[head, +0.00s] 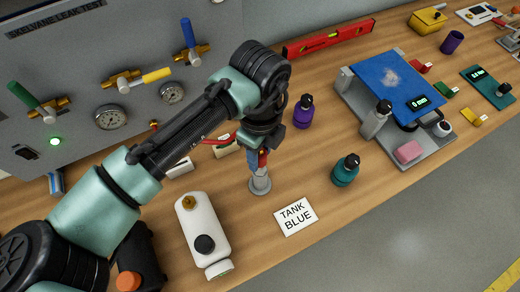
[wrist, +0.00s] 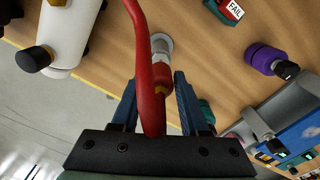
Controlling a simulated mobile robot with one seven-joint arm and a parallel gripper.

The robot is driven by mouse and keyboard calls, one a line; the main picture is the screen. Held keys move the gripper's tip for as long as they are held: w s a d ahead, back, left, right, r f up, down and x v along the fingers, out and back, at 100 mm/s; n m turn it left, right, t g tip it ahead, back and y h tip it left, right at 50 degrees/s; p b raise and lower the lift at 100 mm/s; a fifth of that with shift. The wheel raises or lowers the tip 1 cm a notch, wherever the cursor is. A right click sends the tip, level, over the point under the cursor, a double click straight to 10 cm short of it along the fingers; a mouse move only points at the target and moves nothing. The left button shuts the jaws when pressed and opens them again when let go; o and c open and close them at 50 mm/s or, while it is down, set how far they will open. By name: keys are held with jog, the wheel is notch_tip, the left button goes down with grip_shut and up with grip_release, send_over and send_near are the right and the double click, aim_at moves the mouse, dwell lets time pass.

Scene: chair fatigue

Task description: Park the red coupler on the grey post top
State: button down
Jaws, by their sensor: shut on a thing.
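The red coupler (wrist: 164,76) with a brass ring is between the blue fingers of my gripper (wrist: 155,82) in the wrist view. My gripper is shut on it, and a red hose (wrist: 152,60) runs up past it. The grey post (head: 260,184) stands upright on the bench, directly below my gripper (head: 262,152) in the head view. The post top (wrist: 160,44) lines up with the coupler's far end in the wrist view. They look touching or nearly so; I cannot tell whether the coupler is seated. The coupler is mostly hidden in the head view.
A teal bottle (head: 345,171) and a purple bottle (head: 302,112) stand to the right. A valve panel (head: 110,70) stands behind.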

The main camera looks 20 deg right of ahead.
aim_at(260, 161)
jog(key=shift+f+b, duration=0.95)
jog(key=shift+f, duration=0.65)
dwell(0.4)
jog(key=shift+c, duration=1.7)
grip_release()
jog(key=shift+r, duration=0.1)
notch_tip(260, 161, up, 13)
jog(key=shift+f+b, duration=0.1)
jog(key=shift+b, duration=0.6)
